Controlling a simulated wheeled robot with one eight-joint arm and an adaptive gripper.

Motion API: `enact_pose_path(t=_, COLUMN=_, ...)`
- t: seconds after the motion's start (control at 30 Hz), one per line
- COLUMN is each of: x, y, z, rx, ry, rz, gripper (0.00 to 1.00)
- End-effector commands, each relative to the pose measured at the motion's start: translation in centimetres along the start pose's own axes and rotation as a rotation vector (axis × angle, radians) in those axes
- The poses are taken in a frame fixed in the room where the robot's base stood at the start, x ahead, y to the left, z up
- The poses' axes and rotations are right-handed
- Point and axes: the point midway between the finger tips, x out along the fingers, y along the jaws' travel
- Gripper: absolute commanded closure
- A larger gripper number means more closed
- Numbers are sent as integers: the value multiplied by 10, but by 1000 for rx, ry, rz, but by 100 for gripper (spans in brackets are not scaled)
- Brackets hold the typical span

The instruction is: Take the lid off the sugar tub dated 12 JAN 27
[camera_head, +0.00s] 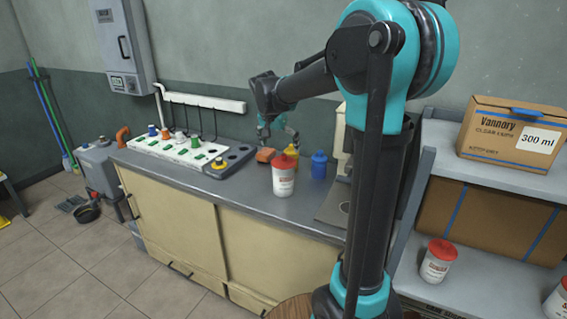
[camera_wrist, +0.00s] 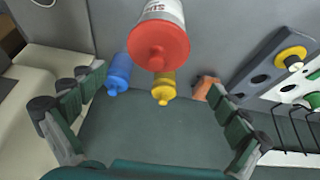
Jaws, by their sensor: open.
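A white tub with a red lid (camera_head: 284,178) stands upright on the counter, lid on. In the wrist view its red lid (camera_wrist: 159,45) is at the top centre, with part of the label below the lid's far side; no date can be read. Another red-lidded tub (camera_head: 437,262) stands on the shelf at the right, and a third (camera_head: 558,300) is cut off at the right edge. Their dates are not legible either. My gripper (camera_head: 279,124) is open and empty above the back of the counter. In the wrist view its fingers (camera_wrist: 157,80) are spread wide, touching nothing.
A blue bottle (camera_head: 319,165) and a yellow bottle (camera_head: 291,152) stand behind the counter tub. An orange-brown block (camera_head: 265,154) lies beside them. A white rack (camera_head: 180,150) with coloured items fills the counter's left. A cardboard box (camera_head: 512,132) sits on the upper shelf.

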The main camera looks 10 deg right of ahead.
Motion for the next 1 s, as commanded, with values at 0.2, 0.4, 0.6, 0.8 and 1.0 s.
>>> enact_pose_path(t=0.2, x=26, y=5, z=2, rx=2, ry=0, rz=1, gripper=0)
enact_pose_path(t=0.4, x=48, y=6, z=2, rx=0, ry=0, rz=1, gripper=0)
enact_pose_path(t=0.6, x=52, y=6, z=2, rx=0, ry=0, rz=0, gripper=0)
enact_pose_path(t=0.8, x=51, y=6, z=2, rx=0, ry=0, rz=0, gripper=15)
enact_pose_path(t=1.0, x=51, y=6, z=2, rx=0, ry=0, rz=0, gripper=40)
